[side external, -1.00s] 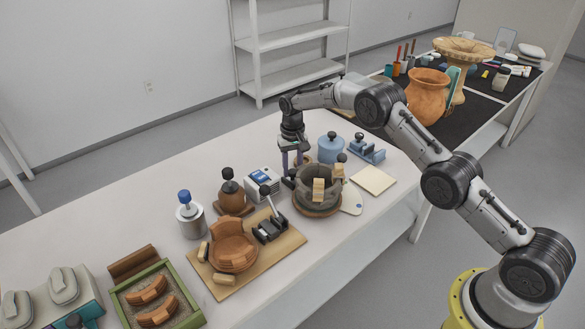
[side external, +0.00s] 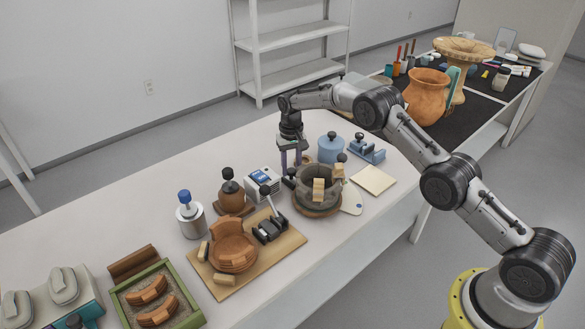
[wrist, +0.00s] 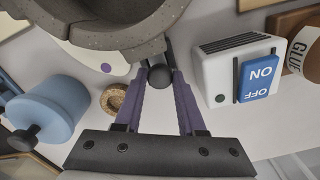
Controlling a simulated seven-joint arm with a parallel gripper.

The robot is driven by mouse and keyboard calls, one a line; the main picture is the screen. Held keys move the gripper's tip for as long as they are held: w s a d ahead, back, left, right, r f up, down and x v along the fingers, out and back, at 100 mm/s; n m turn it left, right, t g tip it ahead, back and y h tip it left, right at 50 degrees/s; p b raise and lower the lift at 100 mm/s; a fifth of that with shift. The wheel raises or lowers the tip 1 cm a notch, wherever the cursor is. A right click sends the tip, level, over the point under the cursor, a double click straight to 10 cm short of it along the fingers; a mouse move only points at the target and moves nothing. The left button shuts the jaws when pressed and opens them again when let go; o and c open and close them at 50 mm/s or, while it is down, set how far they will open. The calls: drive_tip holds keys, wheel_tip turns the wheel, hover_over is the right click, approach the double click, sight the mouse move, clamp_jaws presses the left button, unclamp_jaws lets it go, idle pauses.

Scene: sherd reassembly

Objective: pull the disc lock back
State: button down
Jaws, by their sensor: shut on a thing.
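The disc lock shows as a black ball knob (wrist: 158,76) at the rim of the grey vessel in the wrist view; its stem is mostly hidden. My gripper (wrist: 159,70) has its two purple fingers shut on the knob. In the side external view my gripper (side external: 291,170) points down at the back left of the grey vessel (side external: 318,193). The vessel stands on a round brown disc (side external: 317,211) and has light wooden blocks at its rim. In the wrist view the vessel's rim (wrist: 115,48) fills the upper left.
A white ON/OFF switch box (wrist: 210,75) is close on one side of the fingers; a blue jar (wrist: 48,108) and a cork ring (wrist: 114,98) are on the other. A glue pot (side external: 230,190) and a wooden board (side external: 285,245) with a clamp are left of the vessel.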

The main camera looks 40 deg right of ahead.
drive_tip(key=shift+w+r, duration=0.1)
drive_tip(key=shift+w, duration=0.75)
drive_tip(key=c, duration=0.5)
unclamp_jaws()
wheel_tip(320, 180, up, 14)
idle(0.3)
